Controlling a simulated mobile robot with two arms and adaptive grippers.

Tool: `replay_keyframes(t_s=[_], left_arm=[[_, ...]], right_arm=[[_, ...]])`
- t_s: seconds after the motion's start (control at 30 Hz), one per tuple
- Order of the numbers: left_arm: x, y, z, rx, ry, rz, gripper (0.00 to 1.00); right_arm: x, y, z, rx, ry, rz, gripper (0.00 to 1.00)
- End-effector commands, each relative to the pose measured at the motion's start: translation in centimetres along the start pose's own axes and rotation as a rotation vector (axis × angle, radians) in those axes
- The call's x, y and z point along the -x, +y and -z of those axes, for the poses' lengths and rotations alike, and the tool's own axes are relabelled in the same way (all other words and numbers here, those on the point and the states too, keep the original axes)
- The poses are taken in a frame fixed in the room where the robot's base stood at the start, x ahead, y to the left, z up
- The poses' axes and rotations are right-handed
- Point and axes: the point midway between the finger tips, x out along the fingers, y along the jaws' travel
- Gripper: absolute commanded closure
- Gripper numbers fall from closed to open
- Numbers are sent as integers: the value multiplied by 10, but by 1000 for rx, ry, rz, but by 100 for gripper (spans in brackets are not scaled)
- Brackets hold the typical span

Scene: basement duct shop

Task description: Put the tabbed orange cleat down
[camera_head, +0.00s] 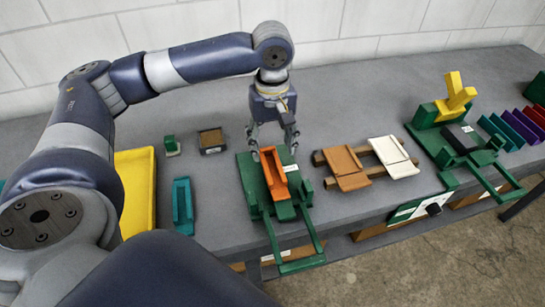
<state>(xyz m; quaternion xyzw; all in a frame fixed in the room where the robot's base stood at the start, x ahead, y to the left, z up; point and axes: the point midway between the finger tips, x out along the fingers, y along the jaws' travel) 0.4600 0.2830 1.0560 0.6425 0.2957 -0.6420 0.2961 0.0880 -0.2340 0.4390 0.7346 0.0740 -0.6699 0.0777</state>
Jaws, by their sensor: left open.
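The orange cleat (279,186) is a long channel-shaped piece. It lies lengthwise in the green fixture (249,186) at the middle of the bench. My left gripper (273,152) points down over the far end of the cleat. Its fingers are spread, one on each side of that end, and a gap shows between them. I cannot tell whether a fingertip touches the cleat or the fixture. The cleat's tab is too small to make out. My right gripper is out of view.
Right of the fixture, brown (346,165) and cream (393,157) panels rest on wooden bars. Farther right is another green fixture with a yellow piece (455,97). To the left are a teal channel (182,206), a brown block (211,140) and a yellow tray (147,165).

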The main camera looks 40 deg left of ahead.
Motion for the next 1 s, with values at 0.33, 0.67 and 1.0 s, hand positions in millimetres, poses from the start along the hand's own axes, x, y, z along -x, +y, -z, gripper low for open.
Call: replay_keyframes(t_s=[0.33,0.67,1.0], left_arm=[[50,0,0,1,-1,1,42],[54,0,0,1,-1,1,42],[58,0,0,1,-1,1,42]], right_arm=[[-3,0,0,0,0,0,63],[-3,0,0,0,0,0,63],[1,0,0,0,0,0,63]])
